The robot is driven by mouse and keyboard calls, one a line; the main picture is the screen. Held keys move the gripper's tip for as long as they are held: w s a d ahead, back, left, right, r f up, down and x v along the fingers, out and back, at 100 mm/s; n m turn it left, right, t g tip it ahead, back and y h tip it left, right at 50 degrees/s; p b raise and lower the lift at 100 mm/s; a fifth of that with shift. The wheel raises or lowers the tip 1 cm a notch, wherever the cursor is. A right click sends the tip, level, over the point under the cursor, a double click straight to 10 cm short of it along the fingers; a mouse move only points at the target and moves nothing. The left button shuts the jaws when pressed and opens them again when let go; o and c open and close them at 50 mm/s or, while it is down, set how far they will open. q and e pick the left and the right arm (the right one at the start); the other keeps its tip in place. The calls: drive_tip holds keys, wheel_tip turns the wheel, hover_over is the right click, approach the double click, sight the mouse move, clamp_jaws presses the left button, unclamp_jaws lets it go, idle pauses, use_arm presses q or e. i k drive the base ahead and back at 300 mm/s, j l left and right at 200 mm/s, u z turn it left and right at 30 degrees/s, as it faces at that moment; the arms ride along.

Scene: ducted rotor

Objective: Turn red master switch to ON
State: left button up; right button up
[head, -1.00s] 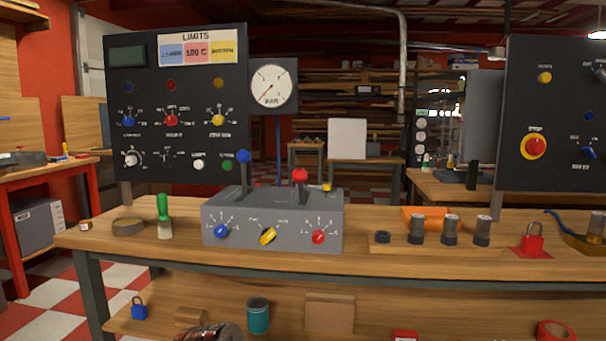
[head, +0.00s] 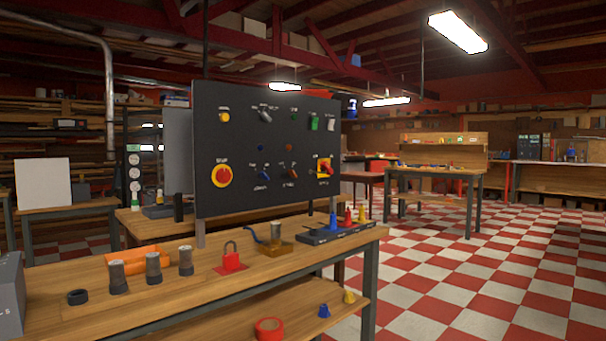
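The red master switch (head: 324,168) is a red rotary handle on a yellow plate at the lower right of the black upright panel (head: 240,150). Its label is too small to read, so I cannot tell its position. A red stop button (head: 222,176) on a yellow ring is at the panel's lower left. Small knobs and coloured lamps lie between and above them. Neither of my grippers shows in the head view.
The panel stands at the back of a wooden bench (head: 200,290). On the bench are a red padlock (head: 231,256), several grey cylinders (head: 153,268), an orange bin (head: 138,256) and a black strip with coloured cones (head: 336,232). Open checkered floor (head: 480,270) lies to the right.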

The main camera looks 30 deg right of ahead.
sight(324, 165)
drive_tip(key=i+l, duration=0.1)
drive_tip(key=l, duration=0.45)
drive_tip(key=i+l+u, duration=0.1)
drive_tip(key=l, duration=1.05)
drive_tip(key=i+l, duration=0.15)
drive_tip(key=l, duration=0.4)
drive_tip(key=u, duration=0.05)
